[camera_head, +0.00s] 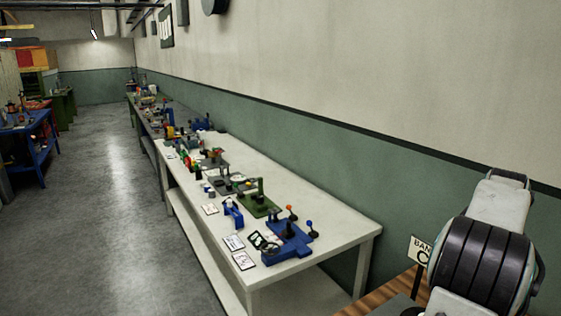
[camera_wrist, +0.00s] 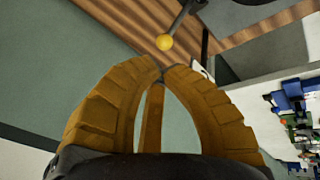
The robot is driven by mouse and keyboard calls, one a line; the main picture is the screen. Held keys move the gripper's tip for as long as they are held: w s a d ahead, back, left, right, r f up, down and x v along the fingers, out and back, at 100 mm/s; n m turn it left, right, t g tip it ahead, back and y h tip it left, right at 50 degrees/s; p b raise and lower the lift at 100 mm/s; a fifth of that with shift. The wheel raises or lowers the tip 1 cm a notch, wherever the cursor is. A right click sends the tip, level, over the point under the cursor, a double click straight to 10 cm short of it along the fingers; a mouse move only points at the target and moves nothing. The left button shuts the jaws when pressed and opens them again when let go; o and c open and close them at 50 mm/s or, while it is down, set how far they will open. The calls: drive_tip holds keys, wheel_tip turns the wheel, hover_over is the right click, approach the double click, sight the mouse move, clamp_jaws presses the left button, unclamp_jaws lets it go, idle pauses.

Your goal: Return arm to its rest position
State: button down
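My gripper (camera_wrist: 162,72) shows in the wrist view with curved yellow-brown fingers. Their tips come together at the upper middle, and a further finger shows between them. In the head view my arm, white and black, is folded at the right edge. The gripper itself is not visible there.
A yellow ball knob (camera_wrist: 165,42) on a dark rod is just beyond the fingertips, apart or touching I cannot tell. A wooden top (camera_head: 384,293) with a "BAN C" sign (camera_head: 420,250) is by my arm. A white table (camera_head: 335,238) holds several devices. The aisle floor (camera_head: 115,220) is clear.

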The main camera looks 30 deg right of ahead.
drive_tip(key=a+f+m+y, duration=0.1)
drive_tip(key=a+f+m, duration=0.1)
drive_tip(key=a+f, duration=0.1)
drive_tip(key=s+a+f+m+y, duration=0.1)
drive_tip(key=a+f+m, duration=0.1)
drive_tip(key=a, duration=0.3)
drive_tip(key=s+a+f+m+g+y, duration=0.1)
drive_tip(key=a+f+m, duration=0.2)
drive_tip(key=a+f, duration=0.1)
drive_tip(key=shift+a+f, duration=0.25)
drive_tip(key=shift+a, duration=0.2)
drive_tip(key=w+a+r+n+t+y, duration=0.1)
drive_tip(key=a+n, duration=0.5)
drive_tip(key=a, duration=1.3)
drive_tip(key=w+a+r+n+t, duration=0.2)
drive_tip(key=a+n, duration=0.4)
drive_tip(key=a, duration=1.3)
drive_tip(key=shift+w+r+t+y, duration=0.3)
drive_tip(key=shift+w+r+y, duration=0.1)
drive_tip(key=shift+w+r, duration=0.55)
drive_tip(key=shift+f, duration=0.15)
